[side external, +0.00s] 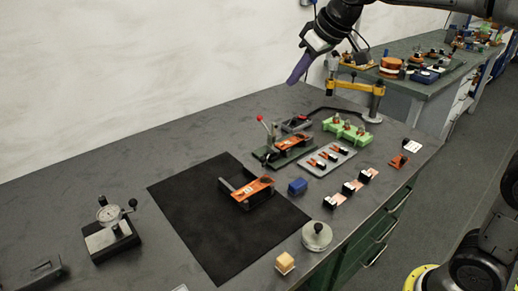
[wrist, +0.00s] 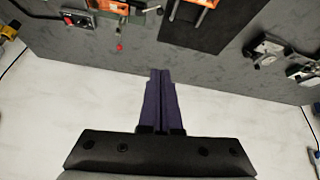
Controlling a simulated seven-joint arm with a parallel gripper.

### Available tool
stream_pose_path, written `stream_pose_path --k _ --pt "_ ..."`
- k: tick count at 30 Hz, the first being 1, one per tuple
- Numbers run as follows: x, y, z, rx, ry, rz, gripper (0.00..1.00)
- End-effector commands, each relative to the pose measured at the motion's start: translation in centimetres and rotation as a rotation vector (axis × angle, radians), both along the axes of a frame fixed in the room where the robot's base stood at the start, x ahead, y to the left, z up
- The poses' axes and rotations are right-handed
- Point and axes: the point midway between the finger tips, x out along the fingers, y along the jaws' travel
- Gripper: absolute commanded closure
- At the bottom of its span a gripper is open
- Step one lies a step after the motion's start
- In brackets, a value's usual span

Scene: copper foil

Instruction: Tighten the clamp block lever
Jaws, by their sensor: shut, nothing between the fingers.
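A fixture (side external: 285,152) with an orange piece on top stands behind the black mat, with a lever ending in a red knob (side external: 260,118) raised at its left. The red knob also shows in the wrist view (wrist: 119,47). A second orange-topped block (side external: 247,192) sits on the mat; I cannot tell which of the two is the clamp block. My gripper (side external: 293,81) has purple fingers, shut and empty, high above the back of the bench and apart from both. In the wrist view the closed fingers (wrist: 160,72) point toward the bench.
The black mat (side external: 200,235) is mostly bare. A dial gauge stand (side external: 110,232) is at the left. A green holder (side external: 346,132), a grey tray (side external: 328,160), a blue block (side external: 298,186) and a yellow arm (side external: 355,87) crowd the right side. A white wall (side external: 120,80) stands behind.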

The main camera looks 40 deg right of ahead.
Motion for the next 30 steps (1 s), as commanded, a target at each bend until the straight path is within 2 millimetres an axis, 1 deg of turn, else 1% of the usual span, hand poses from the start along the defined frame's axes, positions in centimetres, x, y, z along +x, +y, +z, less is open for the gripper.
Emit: stream_pose_path --k 1,5,6,8,9,12,15,18,21,24,30 --pt "1.9 0.0 -0.9 0.0 0.014 0.003 1.0" --pt "5.8 0.1 -3.3 0.0 0.045 0.01 1.0" --pt "7.0 0.1 -4.2 0.001 0.056 0.011 1.0" --pt "8.6 0.1 -5.7 0.002 0.074 0.012 1.0" --pt "9.5 0.1 -6.7 0.003 0.087 0.012 1.0" --pt "11.4 0.2 -9.4 0.006 0.12 0.012 1.0" --pt "12.6 0.2 -11.9 0.006 0.154 0.012 1.0" --pt "12.9 0.2 -14.1 0.006 0.188 0.012 1.0" --pt "13.0 0.1 -15.4 0.007 0.212 0.011 1.0" --pt "13.0 0.1 -15.8 0.007 0.218 0.011 1.0" --pt "13.0 0.1 -15.8 0.007 0.218 0.011 1.0"
